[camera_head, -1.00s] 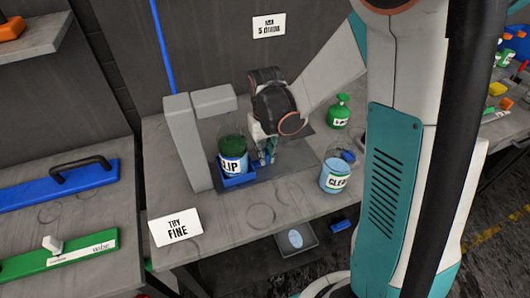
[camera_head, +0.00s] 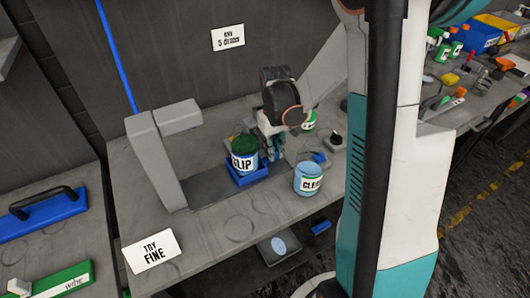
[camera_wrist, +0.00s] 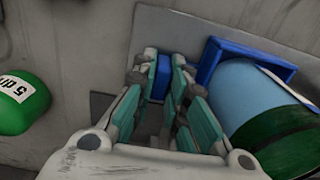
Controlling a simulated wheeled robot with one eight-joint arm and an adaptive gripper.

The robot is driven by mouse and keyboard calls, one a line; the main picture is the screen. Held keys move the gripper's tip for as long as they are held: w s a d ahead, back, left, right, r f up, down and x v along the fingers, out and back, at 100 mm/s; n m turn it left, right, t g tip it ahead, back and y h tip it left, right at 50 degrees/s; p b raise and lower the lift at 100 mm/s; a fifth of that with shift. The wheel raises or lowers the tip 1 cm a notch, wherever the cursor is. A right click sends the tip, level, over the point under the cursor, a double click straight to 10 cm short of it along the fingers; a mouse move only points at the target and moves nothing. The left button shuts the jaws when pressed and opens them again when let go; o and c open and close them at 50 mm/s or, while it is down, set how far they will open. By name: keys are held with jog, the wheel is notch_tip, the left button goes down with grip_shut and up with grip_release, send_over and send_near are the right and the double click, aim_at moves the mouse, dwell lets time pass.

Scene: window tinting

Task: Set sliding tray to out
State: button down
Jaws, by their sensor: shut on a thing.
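The sliding tray (camera_head: 247,181) is a small blue holder on a dark grey flat track (camera_head: 203,187). It carries a jar (camera_head: 243,162) with green contents and a label partly reading "LIP". The tray sits apart from the grey upright stand (camera_head: 158,160), with bare track between them. My gripper (camera_head: 276,153) is at the tray's right side. In the wrist view, my gripper (camera_wrist: 160,92) is shut on the tray's small blue handle (camera_wrist: 161,76). The blue tray rim (camera_wrist: 212,60) and the tipped-looking jar (camera_wrist: 262,112) show to its right.
A light blue jar (camera_head: 308,183) stands close in front of my gripper. A green bottle (camera_head: 309,119) and a small black-topped item (camera_head: 336,139) stand behind and to the right. A card (camera_head: 152,252) lies at the front left. Bare bench lies in front of the track.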

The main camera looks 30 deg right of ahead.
jog(key=shift+d, duration=0.15)
jog(key=c, duration=1.6)
grip_release()
jog(key=shift+d, duration=0.15)
jog(key=shift+r, duration=0.55)
notch_tip(320, 180, up, 11)
